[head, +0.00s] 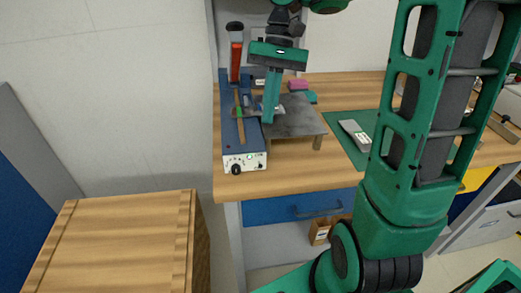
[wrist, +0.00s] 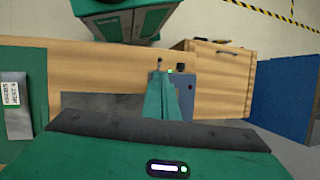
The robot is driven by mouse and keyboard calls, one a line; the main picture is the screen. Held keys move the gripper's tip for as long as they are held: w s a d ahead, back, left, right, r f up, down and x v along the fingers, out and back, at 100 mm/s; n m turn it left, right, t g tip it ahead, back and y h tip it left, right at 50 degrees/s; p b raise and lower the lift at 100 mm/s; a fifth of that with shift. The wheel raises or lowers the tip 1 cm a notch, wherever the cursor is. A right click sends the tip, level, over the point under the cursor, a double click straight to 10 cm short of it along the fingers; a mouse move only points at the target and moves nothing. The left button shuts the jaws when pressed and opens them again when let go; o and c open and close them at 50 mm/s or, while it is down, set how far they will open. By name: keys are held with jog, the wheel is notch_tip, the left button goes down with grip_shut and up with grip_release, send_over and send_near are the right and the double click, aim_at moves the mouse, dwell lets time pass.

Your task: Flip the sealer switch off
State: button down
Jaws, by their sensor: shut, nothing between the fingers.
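The sealer (head: 229,135) is a long blue machine at the left end of the wooden bench. Its white front panel (head: 245,162) carries a black knob, a lit green light and a small dark switch (head: 260,164) at the right. In the wrist view the sealer's blue body (wrist: 187,95) shows beside the fingers, with the lit green light and small dark switch (wrist: 158,62) beyond them. My gripper (head: 268,121) is shut and empty, pointing down above the sealer's right side, behind the front panel. Its green fingers (wrist: 160,92) hide part of the sealer. The switch's position is too small to tell.
A grey metal stand (head: 300,122) is right of the sealer, close to my fingers. A green mat (head: 343,150) with a white device (head: 355,134) lies further right. A red bottle (head: 236,58) stands behind. A wooden crate (head: 115,240) is at front left.

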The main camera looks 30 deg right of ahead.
aim_at(260, 164)
jog(key=x, duration=1)
jog(key=shift+s+f, duration=0.15)
jog(key=shift+f, duration=0.15)
